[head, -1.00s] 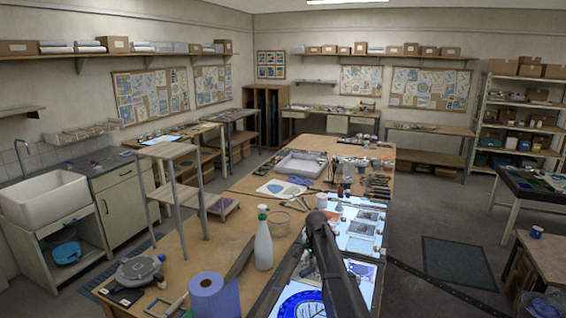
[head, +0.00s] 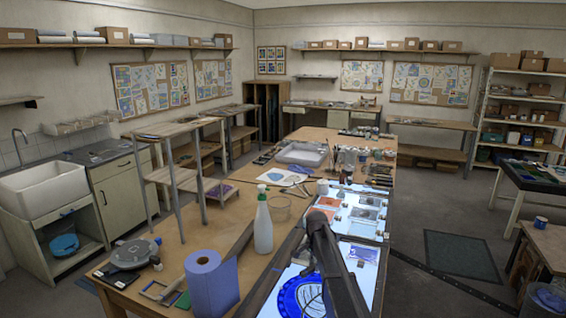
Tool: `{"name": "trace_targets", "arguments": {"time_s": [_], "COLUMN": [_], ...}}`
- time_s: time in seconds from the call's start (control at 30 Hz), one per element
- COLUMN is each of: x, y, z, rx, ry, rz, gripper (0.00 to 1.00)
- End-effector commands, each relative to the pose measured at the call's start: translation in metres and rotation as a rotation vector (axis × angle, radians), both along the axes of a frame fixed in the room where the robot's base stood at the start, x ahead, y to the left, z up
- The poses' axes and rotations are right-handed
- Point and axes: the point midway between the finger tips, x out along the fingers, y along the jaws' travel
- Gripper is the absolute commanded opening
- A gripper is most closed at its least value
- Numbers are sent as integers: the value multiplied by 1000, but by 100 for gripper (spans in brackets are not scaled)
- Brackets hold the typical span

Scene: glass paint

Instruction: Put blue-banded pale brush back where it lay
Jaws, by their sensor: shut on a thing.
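My dark arm (head: 332,262) reaches up from the bottom of the head view, in front of the lit glass panels. I cannot make out my gripper; its jaws do not show apart from the arm. I cannot pick out the blue-banded pale brush either. Several brushes and tools stand and lie in a cluster (head: 346,158) farther back on the long workbench (head: 225,262), too small to tell their bands. A lit panel with a blue round design (head: 300,297) lies under the arm, partly hidden. Another lit panel with glass pieces (head: 362,205) lies beyond it.
A white spray bottle (head: 263,222) and a blue paper roll (head: 211,284) stand on the bench left of my arm. A grey round device (head: 131,253) sits near the left edge. A pale tray (head: 301,154) lies farther back. Open floor (head: 410,215) shows to the right.

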Motion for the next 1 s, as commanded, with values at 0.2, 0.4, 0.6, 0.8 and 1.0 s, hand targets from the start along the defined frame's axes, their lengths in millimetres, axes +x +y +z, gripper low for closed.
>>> {"name": "trace_targets", "arguments": {"time_s": [0.2, 0.4, 0.6, 0.8, 1.0], "x": [0, 0, 0, 0, 0], "y": [0, -1, -1, -1, -1], "z": [1, 10, 31, 48, 51], "rx": [0, 0, 0, 0, 0], "ry": [0, 0, 0, 0, 0], "rz": [0, -1, -1, -1, -1], "gripper": [0, 0, 0, 0, 0]}}
